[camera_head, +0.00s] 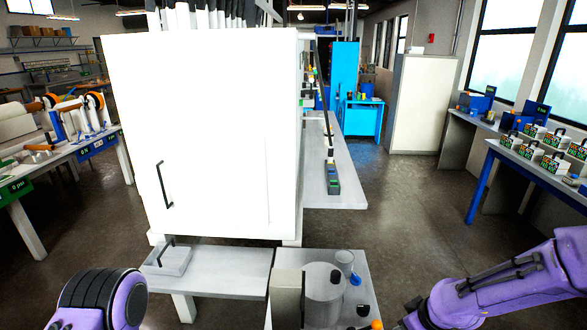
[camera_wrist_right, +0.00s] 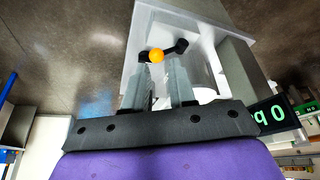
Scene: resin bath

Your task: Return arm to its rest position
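The right arm (camera_head: 500,285) comes in from the right in the head view, purple and bent low; its gripper is not clearly visible there. In the right wrist view my right gripper (camera_wrist_right: 158,68) has its two grey fingers apart. An orange knob (camera_wrist_right: 157,56) with a black handle (camera_wrist_right: 176,47) shows at the fingertips, with visible gaps beside it; I cannot tell whether they touch. The orange knob also shows at the bottom edge of the head view (camera_head: 377,325). Part of my left arm (camera_head: 100,300) shows at lower left; its gripper is out of view.
A blue-legged table (camera_head: 530,172) with several boxes is at right. Open floor (camera_head: 420,215) lies between.

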